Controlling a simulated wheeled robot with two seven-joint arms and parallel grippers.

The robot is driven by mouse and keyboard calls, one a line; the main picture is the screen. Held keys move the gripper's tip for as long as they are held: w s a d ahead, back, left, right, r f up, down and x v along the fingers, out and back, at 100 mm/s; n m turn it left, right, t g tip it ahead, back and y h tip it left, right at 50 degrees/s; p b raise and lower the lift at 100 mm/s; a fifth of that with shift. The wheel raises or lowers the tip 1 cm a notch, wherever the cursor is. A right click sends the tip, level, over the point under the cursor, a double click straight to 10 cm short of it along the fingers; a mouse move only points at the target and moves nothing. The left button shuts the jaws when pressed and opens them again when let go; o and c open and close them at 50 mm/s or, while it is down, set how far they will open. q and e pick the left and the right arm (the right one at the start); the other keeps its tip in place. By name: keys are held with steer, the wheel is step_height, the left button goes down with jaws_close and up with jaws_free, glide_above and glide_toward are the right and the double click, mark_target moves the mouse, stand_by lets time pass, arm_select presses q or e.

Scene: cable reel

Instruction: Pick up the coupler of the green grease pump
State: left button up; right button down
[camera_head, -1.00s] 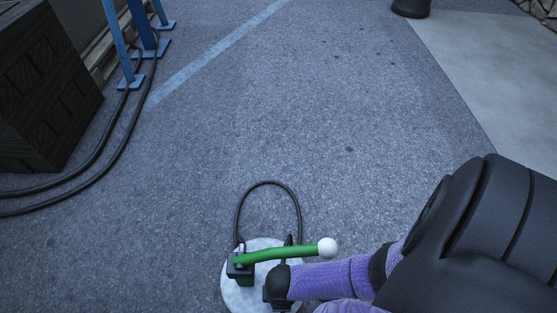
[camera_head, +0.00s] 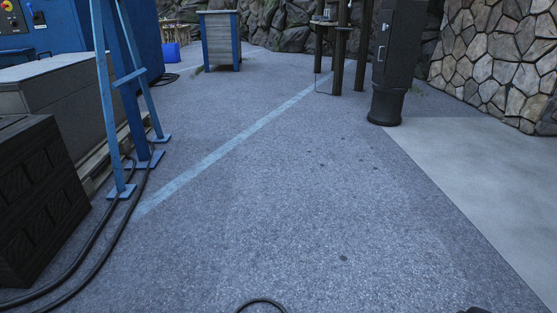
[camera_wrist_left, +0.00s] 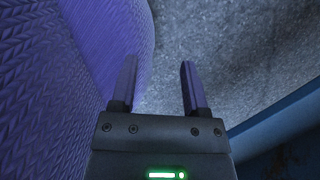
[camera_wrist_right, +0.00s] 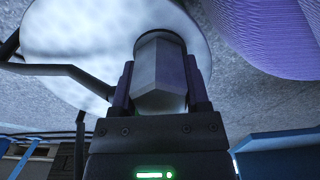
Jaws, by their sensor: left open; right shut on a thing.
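In the right wrist view my right gripper (camera_wrist_right: 160,85) is shut on the coupler (camera_wrist_right: 158,65), a grey metal piece with flat hexagonal sides. Behind it is the pale round base plate (camera_wrist_right: 95,45) of the grease pump. A black hose (camera_wrist_right: 62,70) bends along the left of that view. In the head view only the top of the pump's black hose loop (camera_head: 262,302) shows at the bottom edge. The green handle and the pump body are out of sight. My left gripper (camera_wrist_left: 158,80) is open and empty, with bare asphalt beyond its fingers.
Blue stand legs (camera_head: 125,90) and black cables (camera_head: 95,255) lie at the left, beside a dark crate (camera_head: 40,195). A black post (camera_head: 398,70) stands at the back right, near a stone wall (camera_head: 495,60). The asphalt in the middle is clear.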

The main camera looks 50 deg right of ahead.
step_height(320, 180, up, 3)
steer(key=p, duration=0.2)
steer(key=shift+w+r+p, duration=0.15)
steer(key=shift+r+p, duration=0.05)
steer(key=shift+p, duration=0.2)
arm_select(q)
steer(key=s+r+p, duration=0.4)
steer(key=s, duration=0.7)
arm_select(e)
step_height(320, 180, up, 5)
steer(key=shift+w, duration=0.1)
arm_select(q)
steer(key=w+r+p, duration=0.3)
steer(key=r+p, duration=0.6)
steer(key=p, duration=0.1)
steer(key=w+r+t+p, duration=0.1)
steer(key=w+r+p, duration=0.2)
steer(key=r+p, duration=0.6)
steer(key=shift+w+t+p, duration=0.3)
steer(key=shift+w+p, duration=0.05)
steer(key=shift+p, duration=0.45)
arm_select(e)
step_height(320, 180, up, 25)
steer(key=shift+s+f, duration=0.2)
steer(key=shift+s, duration=0.05)
